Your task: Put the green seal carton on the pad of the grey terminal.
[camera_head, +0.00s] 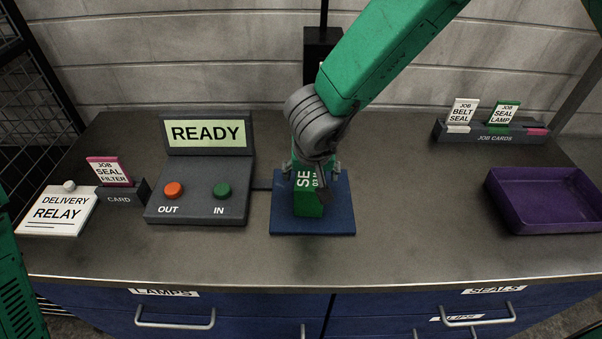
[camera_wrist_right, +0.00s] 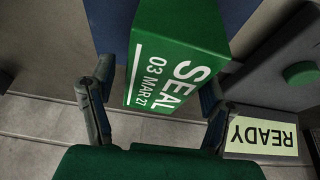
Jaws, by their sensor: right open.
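The green seal carton (camera_head: 304,203) stands upright on the blue pad (camera_head: 342,222), which is joined to the right side of the grey terminal (camera_head: 199,199). My right gripper (camera_head: 312,172) is over the carton, its fingers open on either side of it. In the right wrist view the carton (camera_wrist_right: 180,55), marked "SEAL 03 MAR 27", sits between the fingers of my right gripper (camera_wrist_right: 158,82), with gaps visible beside them. The terminal's screen (camera_head: 208,133) reads READY. Part of the carton's top is hidden by the gripper in the head view. My left gripper is not in view.
The terminal has an orange OUT button (camera_head: 174,189) and a green IN button (camera_head: 222,190). At right are a purple tray (camera_head: 550,218) and a job card rack (camera_head: 470,136). The front bench top is clear.

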